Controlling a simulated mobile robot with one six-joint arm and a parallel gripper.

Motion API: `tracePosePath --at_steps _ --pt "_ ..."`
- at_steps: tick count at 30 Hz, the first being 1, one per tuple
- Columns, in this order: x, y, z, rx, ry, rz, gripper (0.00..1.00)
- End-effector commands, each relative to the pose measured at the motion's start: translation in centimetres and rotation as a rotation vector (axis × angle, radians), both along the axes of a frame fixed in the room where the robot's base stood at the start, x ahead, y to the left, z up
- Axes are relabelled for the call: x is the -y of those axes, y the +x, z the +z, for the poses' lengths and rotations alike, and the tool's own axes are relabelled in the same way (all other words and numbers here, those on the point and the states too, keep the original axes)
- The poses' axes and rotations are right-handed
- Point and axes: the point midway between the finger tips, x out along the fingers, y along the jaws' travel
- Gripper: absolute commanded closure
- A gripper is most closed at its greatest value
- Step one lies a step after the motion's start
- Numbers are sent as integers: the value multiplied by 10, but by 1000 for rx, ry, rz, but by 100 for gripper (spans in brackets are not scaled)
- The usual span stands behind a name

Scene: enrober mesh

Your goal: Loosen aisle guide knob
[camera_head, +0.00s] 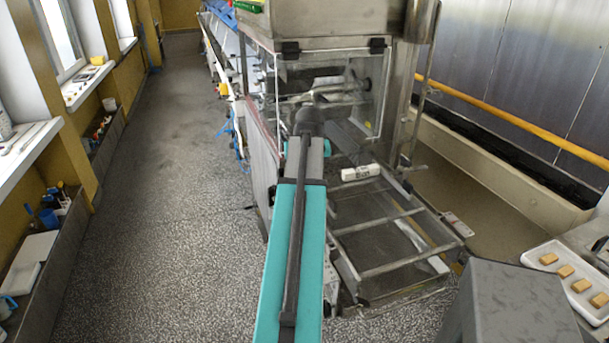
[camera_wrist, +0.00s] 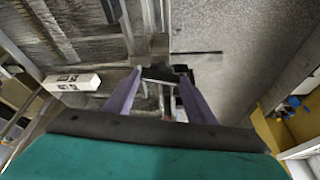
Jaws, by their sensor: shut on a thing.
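The aisle guide knob (camera_wrist: 160,74) appears in the wrist view as a small dark piece at a metal block on the guide rails. My gripper (camera_wrist: 160,78) has its two purple-grey fingers on either side of this dark piece and is shut on it. The knob's shape and its turn are hard to make out. In the camera_head view my teal and grey arm reaches to the enrober's clear-walled opening (camera_head: 375,105). The arm hides the fingers and the knob there.
A white printed block (camera_head: 360,172) lies on the machine's metal frame, and it also shows in the wrist view (camera_wrist: 78,83). A white tray (camera_head: 535,258) with several biscuits stands at the right. The speckled floor aisle (camera_head: 165,170) at the left is clear, beside windowsills and a trough.

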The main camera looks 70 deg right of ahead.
Motion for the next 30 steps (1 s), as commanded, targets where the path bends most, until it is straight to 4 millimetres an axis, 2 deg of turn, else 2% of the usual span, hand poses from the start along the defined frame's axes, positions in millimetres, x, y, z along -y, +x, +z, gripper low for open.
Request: tracePosePath --at_steps 12,28,29,30 --pt "2 -3 0 -5 1 211 72" --pt "2 -3 0 -4 -3 240 72" --pt "2 -3 0 -4 -3 240 46" --pt "2 -3 0 -4 -3 240 40"
